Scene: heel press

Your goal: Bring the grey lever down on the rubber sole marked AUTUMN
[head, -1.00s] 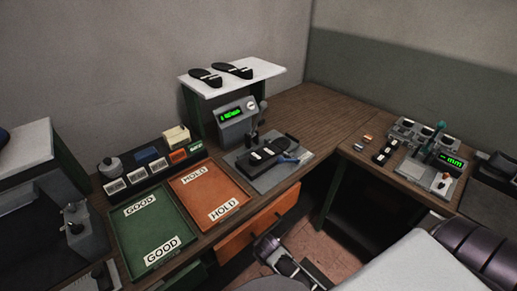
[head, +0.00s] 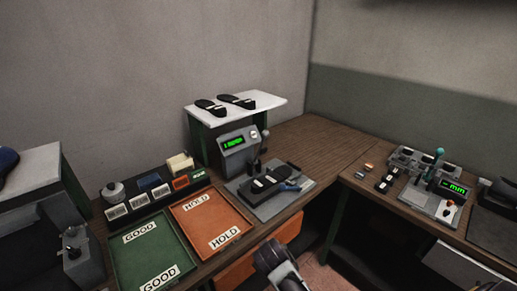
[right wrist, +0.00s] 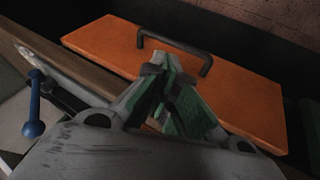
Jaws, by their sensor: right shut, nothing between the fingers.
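The press (head: 238,148) with a green-lit display stands on the bench. Its grey lever (head: 264,143) points up, with a round knob on top. A black sole piece with pale labels (head: 262,184) lies on the press's grey base plate; its lettering is too small to read. A blue lever (head: 289,186) is at the plate's right, and a blue ball-ended handle shows in the right wrist view (right wrist: 34,112). My right gripper (right wrist: 163,68) is shut and empty in front of the orange drawer (right wrist: 225,90), below and apart from the press. My left gripper is out of view.
Green GOOD (head: 135,258) and orange HOLD (head: 192,220) trays lie left. A second device (head: 425,203) stands on the right bench. Bare wood is free right of the press.

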